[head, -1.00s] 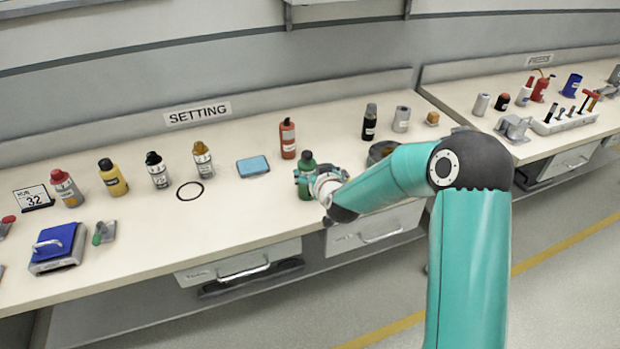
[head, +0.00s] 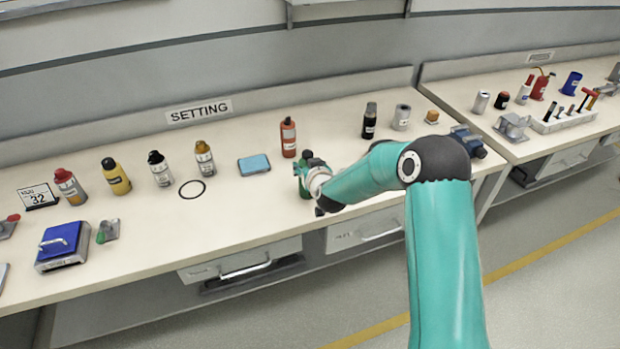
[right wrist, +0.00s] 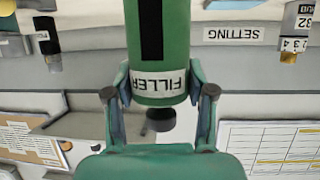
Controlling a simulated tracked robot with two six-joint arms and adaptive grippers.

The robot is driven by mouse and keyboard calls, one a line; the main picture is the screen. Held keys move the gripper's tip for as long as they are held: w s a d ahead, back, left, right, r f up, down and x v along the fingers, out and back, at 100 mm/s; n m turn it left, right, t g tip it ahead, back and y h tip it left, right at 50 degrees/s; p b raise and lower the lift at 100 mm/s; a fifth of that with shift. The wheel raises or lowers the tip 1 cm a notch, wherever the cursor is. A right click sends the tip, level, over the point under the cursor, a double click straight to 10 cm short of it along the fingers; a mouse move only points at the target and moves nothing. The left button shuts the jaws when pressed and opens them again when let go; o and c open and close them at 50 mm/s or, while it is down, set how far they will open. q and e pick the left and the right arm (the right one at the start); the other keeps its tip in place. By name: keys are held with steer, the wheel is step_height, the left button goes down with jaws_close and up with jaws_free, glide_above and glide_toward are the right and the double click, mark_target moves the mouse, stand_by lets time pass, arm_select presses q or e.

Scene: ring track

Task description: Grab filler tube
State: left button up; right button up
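The green filler tube (head: 305,188) stands upright near the front edge of the bench, partly hidden by my right gripper (head: 310,172). In the right wrist view, which is upside down, the tube (right wrist: 158,45) shows its FILLER label and dark cap. The fingers of my right gripper (right wrist: 158,88) lie against both sides of the tube near its capped end and look shut on it. I cannot tell whether its base touches the bench. My left gripper is not in view.
An orange-red bottle (head: 288,138) stands just behind the tube. A blue pad (head: 254,165) and a black ring (head: 192,189) lie to the left, with several bottles beyond. A black bottle (head: 369,121) and a grey cylinder (head: 401,117) stand behind my arm.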

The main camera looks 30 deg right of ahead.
jaws_close()
steer(key=shift+r, duration=0.1)
